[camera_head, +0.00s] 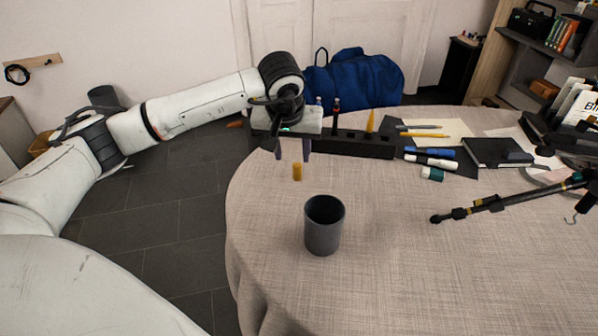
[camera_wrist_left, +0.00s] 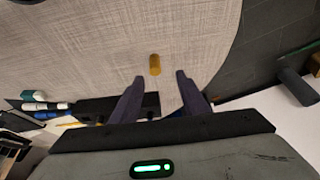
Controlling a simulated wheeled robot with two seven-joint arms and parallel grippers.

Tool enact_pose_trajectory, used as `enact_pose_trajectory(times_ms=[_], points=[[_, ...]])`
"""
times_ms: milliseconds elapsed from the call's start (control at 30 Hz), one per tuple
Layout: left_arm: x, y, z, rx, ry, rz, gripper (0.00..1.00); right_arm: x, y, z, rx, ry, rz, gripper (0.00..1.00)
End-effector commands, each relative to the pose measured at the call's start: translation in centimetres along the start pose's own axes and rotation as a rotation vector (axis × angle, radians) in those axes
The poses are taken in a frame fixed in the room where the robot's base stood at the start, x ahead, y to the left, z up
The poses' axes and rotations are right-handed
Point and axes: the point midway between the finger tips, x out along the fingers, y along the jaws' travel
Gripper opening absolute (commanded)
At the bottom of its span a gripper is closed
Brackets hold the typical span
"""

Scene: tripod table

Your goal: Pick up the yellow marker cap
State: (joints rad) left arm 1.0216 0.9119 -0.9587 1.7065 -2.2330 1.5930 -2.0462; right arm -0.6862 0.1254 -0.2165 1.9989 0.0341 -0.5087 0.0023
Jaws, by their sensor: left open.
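The yellow marker cap (camera_head: 297,172) is a small yellow-orange cylinder near the table's left edge, behind the dark grey cup. In the left wrist view the cap (camera_wrist_left: 155,65) shows beyond the fingertips, roughly between their lines. My left gripper (camera_head: 293,152) points down just behind the cap in the head view, with its fingers apart. In the left wrist view the left gripper's two fingers (camera_wrist_left: 158,77) are spread with nothing between them. I cannot tell its exact height over the cloth. My right gripper is not in view.
The dark grey cup (camera_head: 324,228) stands in front of the cap. A black pen tray (camera_head: 355,145) lies behind and to the right. Markers (camera_head: 431,161), a black notebook (camera_head: 497,153) and a tripod leg (camera_head: 500,203) lie further right. The front cloth (camera_head: 430,280) is clear.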

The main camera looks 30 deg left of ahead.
Motion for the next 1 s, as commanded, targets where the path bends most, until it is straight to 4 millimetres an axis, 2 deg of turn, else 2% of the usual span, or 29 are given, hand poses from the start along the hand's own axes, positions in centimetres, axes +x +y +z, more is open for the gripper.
enact_pose_trajectory(times_ms=[233, 500, 800, 867, 1000], points=[[2.1, 0.3, 0.2, 0.000, -0.003, 0.000, 0.41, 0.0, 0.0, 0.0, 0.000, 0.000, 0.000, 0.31], [5.9, 0.9, 0.3, -0.001, -0.002, 0.002, 0.41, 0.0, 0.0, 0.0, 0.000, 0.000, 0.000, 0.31], [6.4, 0.9, 0.2, 0.000, 0.000, 0.002, 0.41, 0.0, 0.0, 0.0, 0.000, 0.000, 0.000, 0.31], [6.4, 0.9, 0.2, 0.000, 0.000, 0.002, 0.32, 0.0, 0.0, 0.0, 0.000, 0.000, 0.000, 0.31], [6.4, 0.9, 0.2, 0.000, 0.000, 0.002, 0.09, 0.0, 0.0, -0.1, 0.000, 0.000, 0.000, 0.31]])
